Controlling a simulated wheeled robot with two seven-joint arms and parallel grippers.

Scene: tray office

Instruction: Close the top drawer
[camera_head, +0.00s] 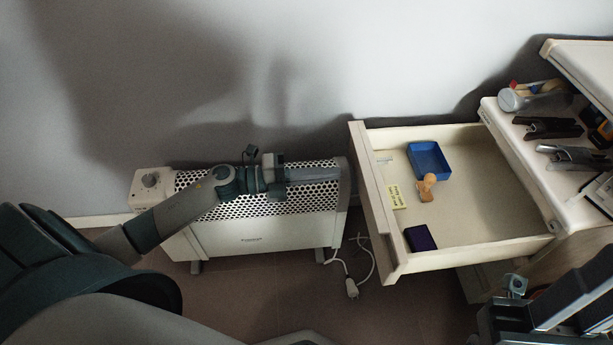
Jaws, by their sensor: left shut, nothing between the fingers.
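The top drawer (378,205) stands pulled out of the white cabinet at the right, with its front panel facing left. Its inside is visible from above. My left gripper (338,173) comes in from the left, shut and empty, and points right toward the outer face of the drawer front. Its tips are close to that face; a small gap seems to remain, but I cannot tell for sure whether they touch. Part of my right arm shows in the lower right corner; its fingers are not clear.
In the drawer lie a blue tray (429,160), a wooden stamp (427,187), a yellow note (397,196) and a dark pad (420,238). A white heater (250,236) stands behind my left arm, with its cable and plug (352,289) on the floor. Several items lie on the cabinet top (545,175).

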